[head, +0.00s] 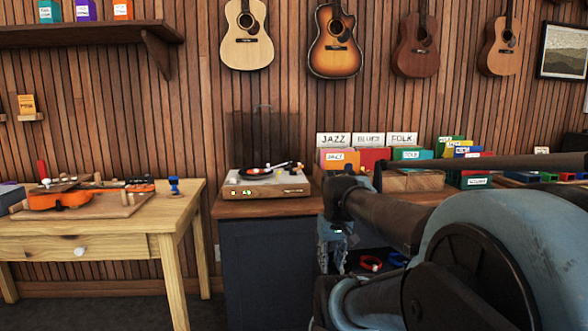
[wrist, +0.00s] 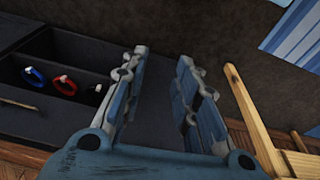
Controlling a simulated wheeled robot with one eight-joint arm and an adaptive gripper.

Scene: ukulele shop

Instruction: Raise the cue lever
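A turntable (head: 267,182) with a wooden base, a black record and a tonearm stands on the dark cabinet in the head view. Its clear lid is raised at the back. The cue lever is too small to make out beside the tonearm (head: 288,165). My gripper (head: 333,245) hangs in front of the cabinet, below its top and to the right of the turntable. In the wrist view my gripper (wrist: 160,75) has its two fingers apart with nothing between them. The turntable is not in the wrist view.
The cabinet (head: 262,262) has open shelves holding a red coil (wrist: 63,86) and a blue coil (wrist: 34,77). Record crates with a JAZZ sign (head: 334,140) stand right of the turntable. A wooden workbench (head: 90,235) with a violin-like orange instrument (head: 60,198) stands left.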

